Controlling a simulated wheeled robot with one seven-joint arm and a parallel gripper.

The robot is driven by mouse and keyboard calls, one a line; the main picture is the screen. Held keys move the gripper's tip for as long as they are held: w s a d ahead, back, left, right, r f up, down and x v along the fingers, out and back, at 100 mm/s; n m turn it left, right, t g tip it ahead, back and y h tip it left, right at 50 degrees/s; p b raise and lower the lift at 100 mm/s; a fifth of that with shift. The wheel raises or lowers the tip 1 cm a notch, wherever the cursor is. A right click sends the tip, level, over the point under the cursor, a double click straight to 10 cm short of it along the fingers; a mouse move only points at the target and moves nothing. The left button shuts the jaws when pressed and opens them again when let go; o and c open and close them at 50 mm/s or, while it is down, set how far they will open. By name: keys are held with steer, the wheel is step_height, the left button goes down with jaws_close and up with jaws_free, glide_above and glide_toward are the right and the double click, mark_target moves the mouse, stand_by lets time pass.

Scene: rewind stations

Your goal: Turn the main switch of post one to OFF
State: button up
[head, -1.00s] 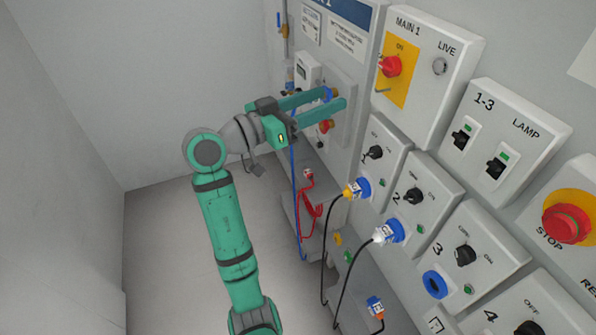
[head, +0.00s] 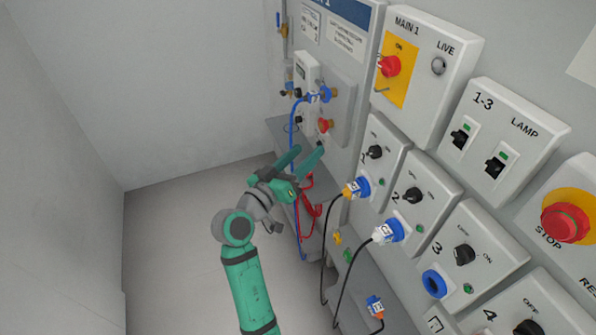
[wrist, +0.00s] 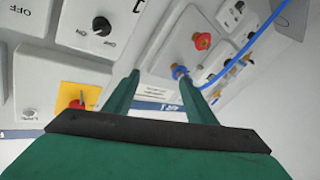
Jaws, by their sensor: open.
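The main switch of post one is a red knob (head: 389,66) on a yellow plate (head: 398,80), on the box labelled MAIN 1 (head: 428,60) at the upper right of the head view. "ON" is printed above the knob. In the wrist view a red knob on a yellow plate (wrist: 78,95) shows at the left, but I cannot tell if it is the same switch. My gripper (head: 308,154) is open and empty, below and to the left of the MAIN 1 box, apart from it. Both fingers also show in the wrist view (wrist: 160,98).
Numbered outlet boxes with black knobs (head: 375,152) stand below MAIN 1, some with plugs and hanging black cables (head: 322,250). A red emergency STOP button (head: 566,222) is at the right. Blue and red hoses (head: 294,185) hang near my gripper. The floor at left is clear.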

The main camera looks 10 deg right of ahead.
steer(key=shift+n+t+y, duration=0.6)
steer(key=shift+n+y, duration=0.3)
steer(key=shift+s+a+f, duration=0.1)
steer(key=shift+a+f, duration=0.2)
steer(key=shift+f, duration=0.5)
steer(key=shift+s+a+f, duration=0.1)
steer(key=shift+a+f, duration=0.15)
steer(key=shift+f, duration=0.6)
steer(key=shift+s+a+f, duration=0.1)
steer(key=shift+a+f, duration=0.2)
steer(key=shift+f, duration=0.5)
steer(key=shift+d, duration=0.1)
steer(key=s+a+f+n+t+y, duration=0.1)
steer(key=s+a+f+n+y, duration=0.3)
steer(key=s+f, duration=0.6)
steer(key=s+a+f+n+t+y, duration=0.1)
steer(key=s+a+f+n+y, duration=0.1)
steer(key=s+a+f+y, duration=0.55)
steer(key=s+a+m+y, duration=0.1)
steer(key=s+a+m, duration=0.1)
steer(key=s, duration=2.3)
steer(key=shift+s+a+r+m, duration=0.15)
steer(key=shift+s+a+m, duration=0.2)
steer(key=shift+a, duration=0.15)
